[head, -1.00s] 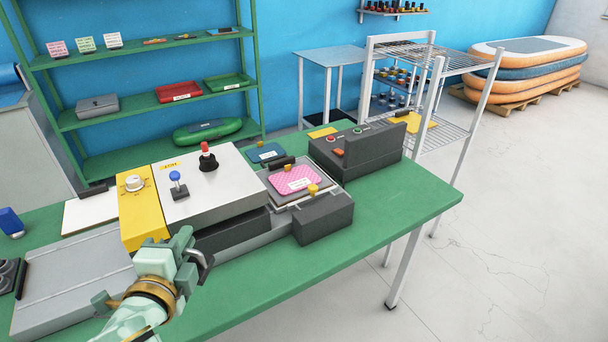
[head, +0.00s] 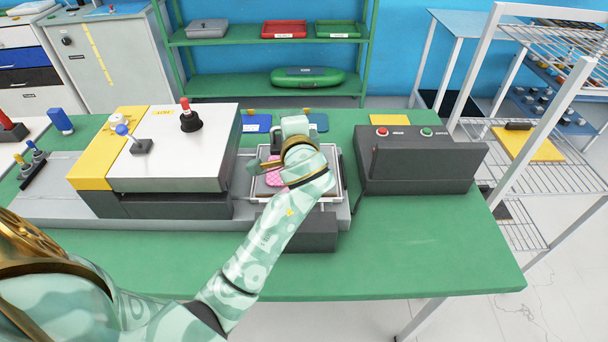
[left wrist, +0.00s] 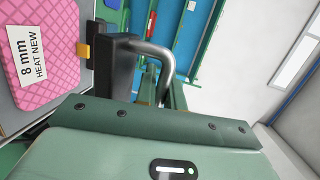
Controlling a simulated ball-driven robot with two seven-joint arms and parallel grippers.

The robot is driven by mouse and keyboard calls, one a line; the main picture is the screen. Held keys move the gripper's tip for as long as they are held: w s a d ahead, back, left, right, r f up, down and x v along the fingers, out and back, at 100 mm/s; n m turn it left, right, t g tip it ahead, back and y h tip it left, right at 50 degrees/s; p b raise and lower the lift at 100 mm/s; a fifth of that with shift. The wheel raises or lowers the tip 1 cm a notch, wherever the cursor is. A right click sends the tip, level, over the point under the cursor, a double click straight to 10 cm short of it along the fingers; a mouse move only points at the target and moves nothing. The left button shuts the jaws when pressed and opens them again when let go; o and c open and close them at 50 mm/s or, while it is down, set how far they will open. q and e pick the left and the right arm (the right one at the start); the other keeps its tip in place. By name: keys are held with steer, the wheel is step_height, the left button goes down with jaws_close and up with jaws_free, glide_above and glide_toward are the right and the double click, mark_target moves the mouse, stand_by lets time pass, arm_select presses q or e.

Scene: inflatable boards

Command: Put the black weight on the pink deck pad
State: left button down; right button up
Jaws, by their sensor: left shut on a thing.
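The pink deck pad (head: 274,177) lies in the shallow tray at the middle of the green bench, mostly hidden by my left arm in the head view. In the left wrist view the pad (left wrist: 42,55) shows at the left with a white "8 mm HEAT NEW" label. My left gripper (head: 270,163) is over the pad's tray and shut on the black weight. The weight (left wrist: 118,65) shows as a dark block with a bent metal handle, beside the pad's edge in the wrist view. I cannot tell whether it touches the pad. My right gripper is not in view.
A steel-topped press (head: 175,150) with a yellow side stands left of the tray. A dark control box (head: 420,160) with red and green buttons stands to the right. A dark block (head: 310,232) sits in front of the tray. The bench front (head: 420,260) is clear.

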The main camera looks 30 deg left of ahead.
arm_select(q)
steer(key=shift+w+a+f+n+g+y+b, duration=0.15)
steer(key=shift+w+f+n+g+y+b, duration=0.35)
steer(key=shift+f, duration=1.3)
steer(key=shift+w+a+f+n+g+y+b, duration=0.1)
steer(key=shift+w+f+n+g+y+b, duration=0.15)
steer(key=shift+f+n+g+y+b, duration=1.1)
steer(key=shift+w+a+f+n+g+h+b, duration=0.15)
steer(key=shift+w+f+g+h+b, duration=0.3)
steer(key=shift+f, duration=1.85)
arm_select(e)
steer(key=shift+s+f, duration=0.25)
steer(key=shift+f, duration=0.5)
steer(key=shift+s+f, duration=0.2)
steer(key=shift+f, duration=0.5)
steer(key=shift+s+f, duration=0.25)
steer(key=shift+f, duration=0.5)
arm_select(q)
steer(key=shift+s, duration=0.1)
